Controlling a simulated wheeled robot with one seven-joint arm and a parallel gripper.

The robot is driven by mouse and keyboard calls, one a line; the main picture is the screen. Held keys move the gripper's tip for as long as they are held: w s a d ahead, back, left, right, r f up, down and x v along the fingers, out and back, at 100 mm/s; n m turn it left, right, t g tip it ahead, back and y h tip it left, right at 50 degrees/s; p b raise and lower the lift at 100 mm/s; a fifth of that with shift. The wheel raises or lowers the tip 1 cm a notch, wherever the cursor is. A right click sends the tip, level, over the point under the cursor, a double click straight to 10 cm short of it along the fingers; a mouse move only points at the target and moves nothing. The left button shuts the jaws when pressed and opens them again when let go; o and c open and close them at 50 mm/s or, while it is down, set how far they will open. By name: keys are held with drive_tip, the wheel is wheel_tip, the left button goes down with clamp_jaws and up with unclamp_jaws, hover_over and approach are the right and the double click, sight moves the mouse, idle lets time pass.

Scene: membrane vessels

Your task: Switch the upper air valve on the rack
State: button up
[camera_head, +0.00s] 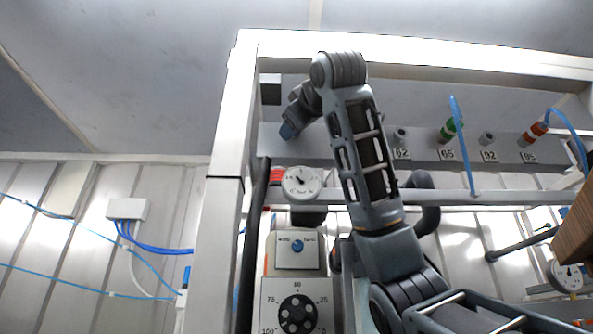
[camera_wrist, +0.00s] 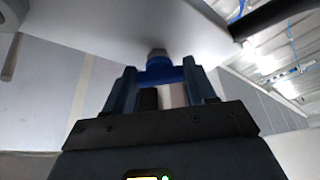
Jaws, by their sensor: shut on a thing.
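My gripper (camera_head: 287,131) is at the left end of the rack's upper rail (camera_head: 350,150), in front of the panel. In the wrist view, my gripper's two dark blue fingers (camera_wrist: 162,88) close on a bright blue valve handle (camera_wrist: 160,70) with a grey round end, below a pale surface. I take this to be the upper air valve. In the head view my gripper and wrist mostly hide it, so its turn position cannot be told.
The white rack frame (camera_head: 215,200) stands left of my arm. A gauge (camera_head: 301,183), a blue-knob switch box (camera_head: 297,250) and a black dial (camera_head: 297,313) sit below.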

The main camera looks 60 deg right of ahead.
drive_tip(key=shift+r+n+g+y+p, duration=0.15)
drive_tip(key=shift+n+y+p, duration=0.35)
drive_tip(key=shift+n, duration=0.85)
drive_tip(key=shift+n+g+y+p, duration=0.2)
drive_tip(key=shift+n+y+p, duration=0.25)
drive_tip(key=shift+n, duration=0.85)
drive_tip(key=shift+r+n+g+y+p, duration=0.15)
drive_tip(key=shift+n+y+p, duration=0.35)
drive_tip(key=shift+n, duration=0.85)
drive_tip(key=shift+f, duration=0.1)
drive_tip(key=o, duration=1)
drive_tip(key=shift+o, duration=0.2)
drive_tip(key=shift+s, duration=0.15)
drive_tip(key=b+v, duration=0.2)
drive_tip(key=v, duration=0.5)
drive_tip(key=shift+s+b, duration=0.25)
drive_tip(key=shift+b, duration=0.15)
drive_tip(key=shift+a+f, duration=0.1)
drive_tip(key=shift+a, duration=0.1)
